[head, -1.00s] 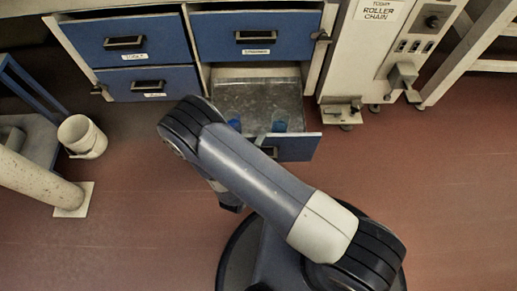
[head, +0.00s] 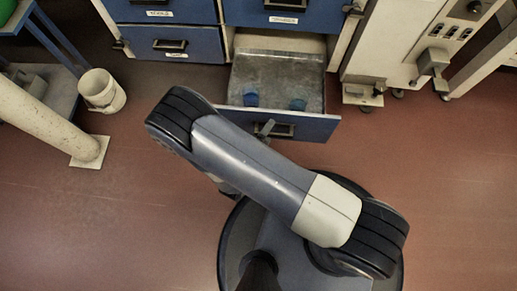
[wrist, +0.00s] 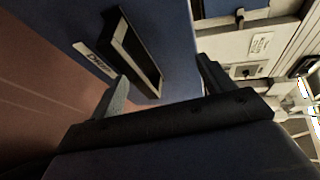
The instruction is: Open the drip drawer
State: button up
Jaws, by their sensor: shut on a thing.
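The drip drawer (head: 325,126) is the blue lower-right drawer, pulled well out of the cabinet in the head view. Its grey metal inside shows, with two blue cups (head: 250,99) (head: 297,103) near the front. Its dark bar handle (head: 278,129) is partly covered by my gripper (head: 264,131). In the wrist view, the handle (wrist: 135,53) stands out from the blue front beside a white label (wrist: 94,62) that seems to read DRIP. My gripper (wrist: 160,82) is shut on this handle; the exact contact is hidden.
Other blue drawers (head: 172,44) at left and above (head: 280,8) are shut. A pale machine (head: 395,45) stands right of the cabinet. A white bucket (head: 101,91) and pale post (head: 45,122) stand at left. The red floor at right is clear.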

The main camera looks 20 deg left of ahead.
jog(key=shift+s+a+r, duration=0.15)
jog(key=shift+s, duration=0.25)
jog(key=c, duration=0.4)
jog(key=shift+s+a+f, duration=0.1)
jog(key=shift+s, duration=1.15)
jog(key=shift+s+a+f, duration=0.1)
jog(key=shift+s, duration=1.15)
